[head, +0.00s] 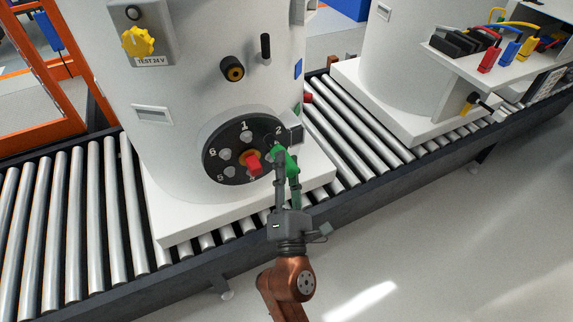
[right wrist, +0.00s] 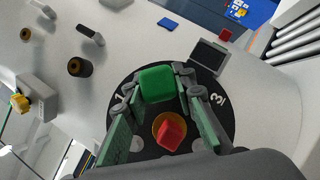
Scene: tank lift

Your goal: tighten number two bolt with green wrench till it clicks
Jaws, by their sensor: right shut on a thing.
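My right gripper (head: 285,158) is at the plate's right side, by the number 2. It is shut on the green wrench (right wrist: 157,83), whose block-like green part shows between the fingertips in the right wrist view. The wrench and fingers cover the number two bolt, so I cannot tell how the wrench sits on it. My left gripper is not in view.
A red knob on a yellow ring (head: 253,162) stands out from the plate's centre, close to the fingers. A small dark box (head: 295,133) is right of the plate. The white tank (head: 190,90) stands on a roller conveyor (head: 100,215). A second tank is at right.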

